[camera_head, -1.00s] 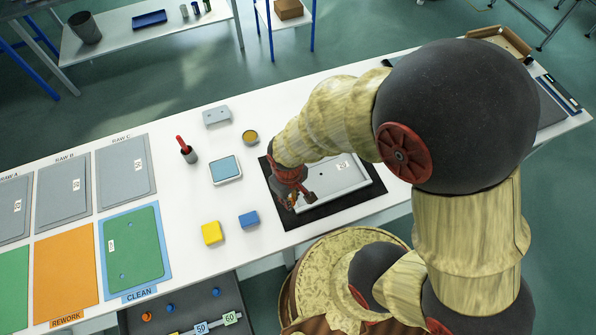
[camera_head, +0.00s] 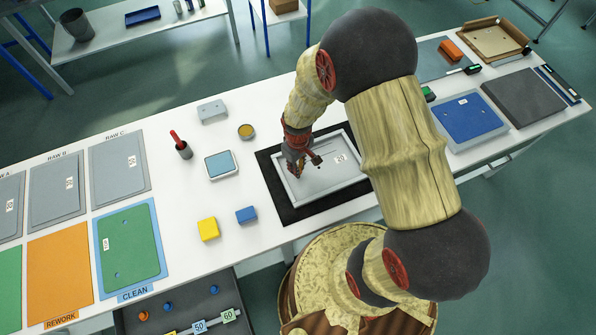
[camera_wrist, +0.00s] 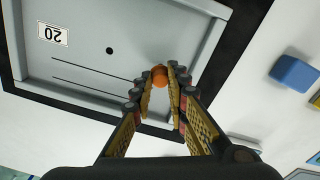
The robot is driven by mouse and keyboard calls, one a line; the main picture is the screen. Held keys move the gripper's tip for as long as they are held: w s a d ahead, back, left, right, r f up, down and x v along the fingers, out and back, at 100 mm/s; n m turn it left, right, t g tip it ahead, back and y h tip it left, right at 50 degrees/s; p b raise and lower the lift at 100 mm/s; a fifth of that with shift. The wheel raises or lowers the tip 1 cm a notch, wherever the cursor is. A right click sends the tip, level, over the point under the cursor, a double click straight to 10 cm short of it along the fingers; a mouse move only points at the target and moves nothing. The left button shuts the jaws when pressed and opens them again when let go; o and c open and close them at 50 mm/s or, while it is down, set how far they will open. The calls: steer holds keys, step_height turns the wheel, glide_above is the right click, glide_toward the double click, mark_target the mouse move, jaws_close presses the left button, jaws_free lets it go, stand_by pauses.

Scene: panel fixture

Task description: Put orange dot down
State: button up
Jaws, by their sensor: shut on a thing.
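An orange dot (camera_wrist: 160,76) is held between the fingertips of my gripper (camera_wrist: 163,84) in the wrist view. The gripper is shut on it, over the corner area of a grey panel marked 20 (camera_wrist: 112,35). The panel lies in a light frame on a black mat (camera_head: 296,213) and has a dark round hole and thin lines on it. In the head view my gripper (camera_head: 297,169) is over the left part of the panel (camera_head: 335,178). Whether the dot touches the panel I cannot tell.
A blue block (camera_head: 246,214) and a yellow block (camera_head: 208,229) lie left of the mat. A white tray with a blue pad (camera_head: 221,165), a round tin (camera_head: 246,131) and a cup with a red handle (camera_head: 181,147) stand near. A blue panel (camera_head: 467,120) lies to the right.

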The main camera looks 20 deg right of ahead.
steer(key=shift+f, duration=1.55)
steer(key=shift+b, duration=0.3)
steer(key=o, duration=0.7)
steer(key=shift+f, duration=0.1)
step_height(320, 180, up, 12)
steer(key=shift+p, duration=1.05)
step_height(320, 180, up, 12)
steer(key=f+m+t, duration=0.1)
steer(key=t, duration=0.1)
steer(key=s+r+m+t, duration=0.1)
steer(key=s+r, duration=0.3)
steer(key=r, duration=0.3)
steer(key=s+r+m+t, duration=0.1)
steer(key=s+r, duration=0.4)
steer(key=r, duration=0.2)
steer(key=s+r+m+t, duration=0.1)
steer(key=s+r, duration=0.4)
steer(key=r, duration=0.2)
steer(key=shift+m+t, duration=0.3)
